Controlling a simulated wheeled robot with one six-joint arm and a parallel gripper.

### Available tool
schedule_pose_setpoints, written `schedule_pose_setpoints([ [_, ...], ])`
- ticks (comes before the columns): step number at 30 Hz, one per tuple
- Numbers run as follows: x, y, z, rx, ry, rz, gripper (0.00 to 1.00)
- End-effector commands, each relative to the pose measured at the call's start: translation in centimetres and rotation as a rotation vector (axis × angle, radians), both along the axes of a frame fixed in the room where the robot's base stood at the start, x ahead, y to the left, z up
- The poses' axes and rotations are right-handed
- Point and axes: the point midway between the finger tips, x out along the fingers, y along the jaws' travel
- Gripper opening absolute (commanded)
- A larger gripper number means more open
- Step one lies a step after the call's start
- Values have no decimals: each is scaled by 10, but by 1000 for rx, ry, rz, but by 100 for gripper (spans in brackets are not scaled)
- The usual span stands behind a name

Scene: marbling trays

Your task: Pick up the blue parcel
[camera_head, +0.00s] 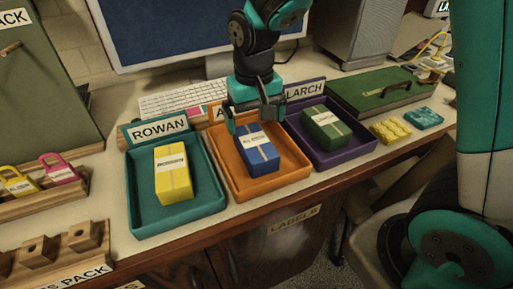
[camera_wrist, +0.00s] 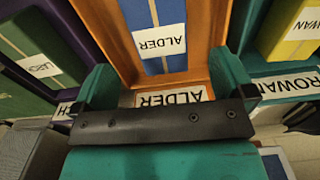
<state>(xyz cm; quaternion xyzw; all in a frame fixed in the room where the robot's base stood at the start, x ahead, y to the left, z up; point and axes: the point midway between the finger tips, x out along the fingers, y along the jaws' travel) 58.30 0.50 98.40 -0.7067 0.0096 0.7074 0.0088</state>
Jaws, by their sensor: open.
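The blue parcel (camera_head: 258,149) lies in the orange tray (camera_head: 272,186), whose back sign reads ALDER in the wrist view. The parcel has a pale tape stripe and a white label; it also shows in the wrist view (camera_wrist: 153,14), at the top. My gripper (camera_head: 256,116) is over the back part of the orange tray, close to the parcel's far end. In the wrist view my gripper (camera_wrist: 160,85) has its jaws apart with no parcel between them. The gap between fingertips and parcel is hard to judge.
A yellow parcel (camera_head: 173,173) lies in the teal ROWAN tray (camera_head: 180,220) at left. A green parcel (camera_head: 325,128) lies in the purple LARCH tray (camera_head: 345,158) at right. A keyboard (camera_head: 180,100) and monitor (camera_head: 165,30) stand behind. The table's front edge is close to the trays.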

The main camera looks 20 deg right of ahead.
Motion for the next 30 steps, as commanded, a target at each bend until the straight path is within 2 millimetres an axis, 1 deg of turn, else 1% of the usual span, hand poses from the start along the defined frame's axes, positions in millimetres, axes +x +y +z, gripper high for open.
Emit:
schedule_pose_setpoints([
  [1,-1,0,-11,-1,5,0,100],
  [3,-1,-1,-24,-1,4,0,100],
  [6,0,-1,-35,0,1,0,100],
  [11,0,-1,-44,0,1,-1,100],
  [19,1,-3,-84,0,3,-2,100],
  [22,1,-3,-91,1,1,-2,100],
  [29,1,-3,-92,1,-1,-2,100],
  [30,1,-3,-92,1,-1,-2,93],
])
